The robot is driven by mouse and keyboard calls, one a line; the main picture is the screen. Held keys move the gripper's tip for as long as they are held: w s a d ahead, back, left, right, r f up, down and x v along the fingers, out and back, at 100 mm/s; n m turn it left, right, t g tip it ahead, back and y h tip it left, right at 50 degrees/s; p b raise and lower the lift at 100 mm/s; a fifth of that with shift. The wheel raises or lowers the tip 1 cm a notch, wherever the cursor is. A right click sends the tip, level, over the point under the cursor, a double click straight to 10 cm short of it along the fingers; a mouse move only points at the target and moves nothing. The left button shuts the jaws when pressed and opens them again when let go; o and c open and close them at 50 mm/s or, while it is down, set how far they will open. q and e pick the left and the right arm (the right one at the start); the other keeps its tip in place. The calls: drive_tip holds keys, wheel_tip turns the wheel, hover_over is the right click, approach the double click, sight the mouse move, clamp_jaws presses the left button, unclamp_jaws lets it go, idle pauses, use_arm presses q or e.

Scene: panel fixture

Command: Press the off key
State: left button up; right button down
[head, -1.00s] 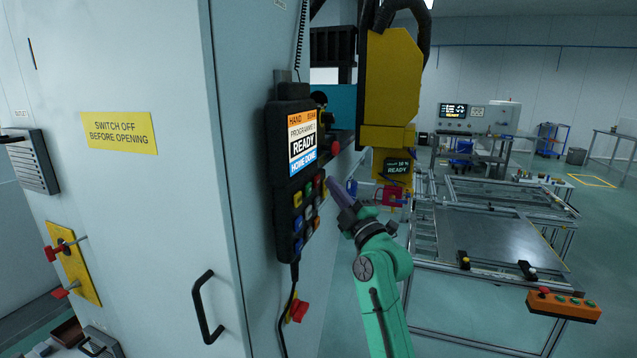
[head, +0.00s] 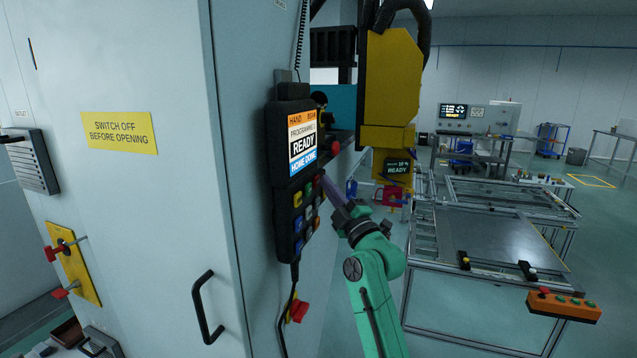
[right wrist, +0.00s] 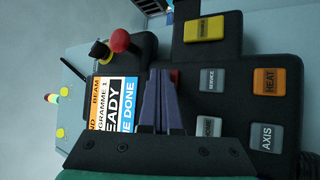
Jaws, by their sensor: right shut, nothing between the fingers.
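A dark hand pendant (head: 291,112) hangs on the cabinet's side, with a lit screen reading READY (head: 303,145) and coloured keys below it. My right gripper (head: 325,182) is shut and empty, its purple fingertips at the upper right edge of the key block. In the right wrist view the fingertips (right wrist: 162,76) cover part of a red key (right wrist: 175,76), whose label is hidden. No key reading off is legible. Whether the fingertips touch the red key I cannot tell. My left gripper is not in view.
Near the red key are a yellow key (right wrist: 204,28), a grey key (right wrist: 211,79) and an orange HEAT key (right wrist: 268,81). A red mushroom button (right wrist: 119,40) stands out beside the screen. A yellow machine head (head: 392,85) hangs right of the pendant.

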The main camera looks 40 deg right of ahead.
drive_tip(key=shift+w+a, duration=0.15)
idle(0.3)
drive_tip(key=shift+s+d+b, duration=0.45)
drive_tip(key=shift+s+d, duration=0.05)
drive_tip(key=shift+s, duration=0.2)
drive_tip(key=s+d+b, duration=0.1)
drive_tip(key=s, duration=0.1)
drive_tip(key=s+d+b, duration=0.1)
drive_tip(key=s+b, duration=0.1)
drive_tip(key=shift+d, duration=0.4)
idle(0.5)
